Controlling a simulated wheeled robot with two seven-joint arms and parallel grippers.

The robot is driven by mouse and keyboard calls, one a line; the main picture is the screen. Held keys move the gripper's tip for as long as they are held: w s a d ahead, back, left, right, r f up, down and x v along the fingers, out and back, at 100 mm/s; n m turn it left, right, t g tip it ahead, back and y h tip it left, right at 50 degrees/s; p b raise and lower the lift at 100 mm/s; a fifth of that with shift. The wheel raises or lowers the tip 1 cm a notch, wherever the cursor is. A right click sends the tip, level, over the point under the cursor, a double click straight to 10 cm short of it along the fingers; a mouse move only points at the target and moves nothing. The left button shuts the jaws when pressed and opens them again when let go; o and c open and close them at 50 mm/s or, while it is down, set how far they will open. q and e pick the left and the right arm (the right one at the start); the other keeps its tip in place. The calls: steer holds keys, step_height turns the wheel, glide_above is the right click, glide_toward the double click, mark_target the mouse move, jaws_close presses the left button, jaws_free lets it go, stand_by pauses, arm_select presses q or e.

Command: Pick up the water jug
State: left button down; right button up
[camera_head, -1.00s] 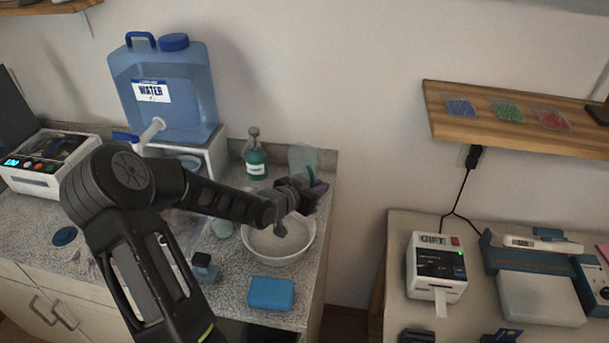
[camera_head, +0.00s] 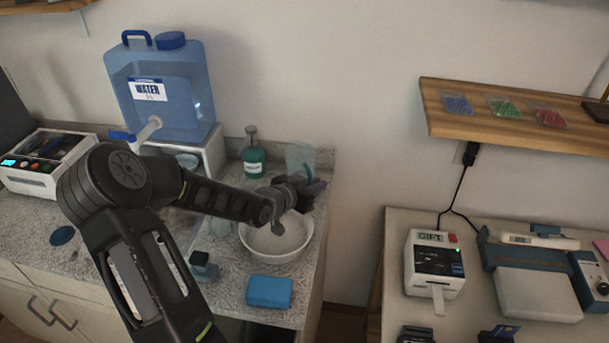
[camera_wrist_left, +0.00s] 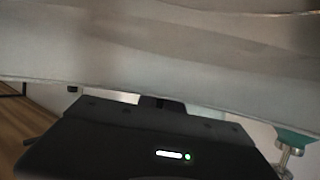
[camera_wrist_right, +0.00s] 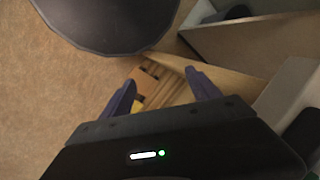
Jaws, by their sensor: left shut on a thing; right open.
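A clear, faintly green water jug (camera_head: 300,157) shows at the back right of the left counter, behind my left gripper (camera_head: 308,190). The gripper is shut on it; the fingers are small and dark here, so the exact grip point is unclear. I cannot tell whether the jug's base touches the counter. In the left wrist view a pale, see-through surface, likely the jug (camera_wrist_left: 160,45), fills the top and hides the fingertips. My right gripper (camera_wrist_right: 163,88) is open and empty, seen only in its wrist view. A large blue container labelled WATER (camera_head: 185,95) stands on a white stand.
A white bowl (camera_head: 285,258) sits just below my left gripper. A green bottle (camera_head: 253,160), blue box (camera_head: 269,291) and dark small container (camera_head: 203,266) are nearby. A gap separates this counter from the right table (camera_head: 398,235). A wooden shelf (camera_head: 440,95) is above it.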

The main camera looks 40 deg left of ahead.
arm_select(q)
steer(key=shift+r, duration=0.2)
step_height(320, 180, up, 10)
steer(key=p, duration=0.3)
steer(key=shift+f, duration=0.2)
stand_by(0.5)
steer(key=shift+w, duration=0.1)
stand_by(0.8)
